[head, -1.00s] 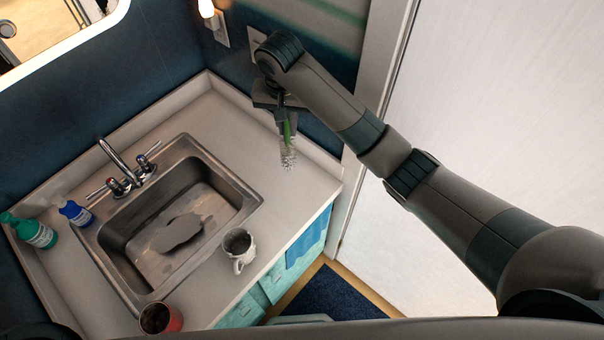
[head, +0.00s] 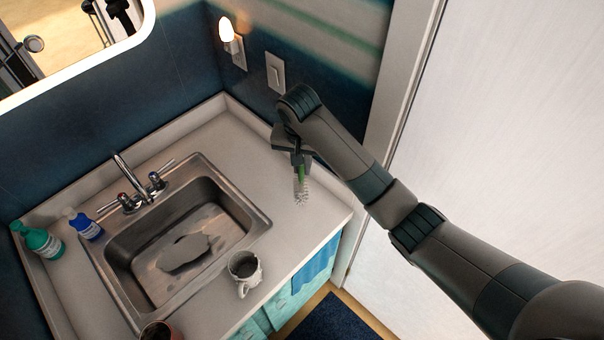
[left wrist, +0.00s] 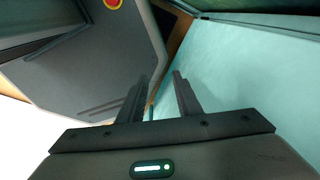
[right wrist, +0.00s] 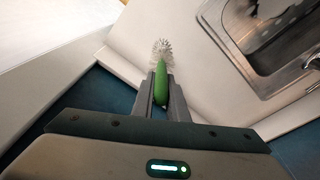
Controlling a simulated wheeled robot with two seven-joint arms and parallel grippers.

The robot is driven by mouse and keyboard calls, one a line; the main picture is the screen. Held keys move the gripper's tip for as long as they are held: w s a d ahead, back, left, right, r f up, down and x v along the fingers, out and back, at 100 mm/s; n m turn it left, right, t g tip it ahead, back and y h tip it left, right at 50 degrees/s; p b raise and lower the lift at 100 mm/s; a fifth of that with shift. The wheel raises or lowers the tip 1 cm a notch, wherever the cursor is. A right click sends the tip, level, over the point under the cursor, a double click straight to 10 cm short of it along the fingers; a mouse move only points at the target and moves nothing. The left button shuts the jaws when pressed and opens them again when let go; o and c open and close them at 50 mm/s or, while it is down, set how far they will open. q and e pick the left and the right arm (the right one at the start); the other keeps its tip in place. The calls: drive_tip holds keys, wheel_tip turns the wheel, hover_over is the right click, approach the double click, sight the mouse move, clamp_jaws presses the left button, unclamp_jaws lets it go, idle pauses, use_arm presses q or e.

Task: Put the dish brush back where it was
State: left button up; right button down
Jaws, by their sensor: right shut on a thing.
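The dish brush (head: 301,185) has a green handle and clear-white bristles. My right gripper (head: 301,160) is shut on its handle, with the bristle end pointing away from the fingers. In the head view the brush hangs bristles down over the counter's right part; I cannot tell whether the bristles touch the counter. The right wrist view shows the green handle (right wrist: 161,82) between my right fingertips (right wrist: 161,100). My left gripper (left wrist: 160,95) shows only in the left wrist view, its fingers apart and empty, near a pale teal surface.
A steel sink (head: 180,240) with a faucet (head: 128,178) is set in the counter (head: 240,130). A white mug (head: 246,275) stands at its front right, a reddish cup (head: 158,331) at the front edge. Green (head: 38,240) and blue (head: 84,226) bottles stand left. The counter right of the sink is clear.

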sight(301, 192)
drive_tip(key=shift+f, duration=0.15)
wheel_tip(301, 192, down, 2)
drive_tip(key=shift+f+p, duration=0.2)
drive_tip(key=shift+p, duration=0.45)
drive_tip(key=shift+f, duration=0.6)
drive_tip(key=shift+f, duration=0.1)
drive_tip(key=c, duration=1.7)
unclamp_jaws()
drive_tip(key=shift+c, duration=0.2)
